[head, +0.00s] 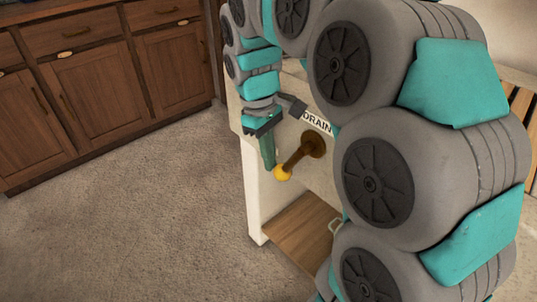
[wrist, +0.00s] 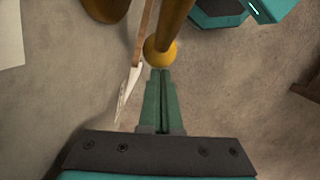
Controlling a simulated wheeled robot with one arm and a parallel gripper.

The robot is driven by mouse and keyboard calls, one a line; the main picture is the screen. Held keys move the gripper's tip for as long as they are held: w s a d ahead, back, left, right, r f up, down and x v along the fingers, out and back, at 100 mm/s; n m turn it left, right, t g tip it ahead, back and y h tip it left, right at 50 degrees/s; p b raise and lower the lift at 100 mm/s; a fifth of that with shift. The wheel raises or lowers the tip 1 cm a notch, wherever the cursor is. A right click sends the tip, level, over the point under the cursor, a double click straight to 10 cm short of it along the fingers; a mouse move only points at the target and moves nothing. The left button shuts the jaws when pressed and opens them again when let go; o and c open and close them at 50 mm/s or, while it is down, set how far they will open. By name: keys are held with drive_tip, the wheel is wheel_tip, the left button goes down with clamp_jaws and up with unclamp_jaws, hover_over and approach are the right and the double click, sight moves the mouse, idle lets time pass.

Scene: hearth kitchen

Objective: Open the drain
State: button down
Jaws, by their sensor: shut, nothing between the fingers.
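The drain lever (head: 300,158) is a dark brown rod that sticks out from a round mount on the side of a pale cabinet, under a "DRAIN" label (head: 316,121). A yellow ball knob (head: 283,173) caps its free end, which slopes down toward the left. My gripper (head: 269,165) points down just left of the knob, with its green fingers together and empty. In the wrist view the fingertips (wrist: 160,72) are at the near edge of the yellow knob (wrist: 160,52), with the rod (wrist: 174,18) beyond it. I cannot tell whether they touch.
The pale cabinet (head: 256,185) has a wooden shelf (head: 295,232) low down. Brown wooden cupboards (head: 100,90) stand at the back left. The grey floor (head: 130,215) between is clear. My arm hides much of the right side.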

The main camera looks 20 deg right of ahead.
sight(281, 171)
drive_tip(key=shift+s+d+f+g+h+p, duration=0.25)
drive_tip(key=shift+s+f+g+h+p, duration=0.15)
drive_tip(key=shift+s+f+g, duration=0.4)
drive_tip(key=shift+s+d+f, duration=0.25)
drive_tip(key=shift+s+f, duration=0.05)
drive_tip(key=shift+s, duration=0.15)
drive_tip(key=shift+s+d+f, duration=0.2)
drive_tip(key=shift+s+f, duration=0.05)
drive_tip(key=shift+s, duration=0.2)
drive_tip(key=shift+s+d+f+g, duration=0.15)
drive_tip(key=shift+s+f+g, duration=0.2)
drive_tip(key=shift+g, duration=0.35)
drive_tip(key=shift+s+d+h, duration=0.1)
drive_tip(key=shift+s+h, duration=0.2)
drive_tip(key=shift+s, duration=0.05)
drive_tip(key=shift+s+d+f, duration=0.1)
drive_tip(key=shift+s+d, duration=0.25)
drive_tip(key=shift+s, duration=0.5)
drive_tip(key=shift+s+d+f, duration=0.1)
drive_tip(key=shift+s+d, duration=0.25)
drive_tip(key=shift+s, duration=0.45)
drive_tip(key=shift+r, duration=0.1)
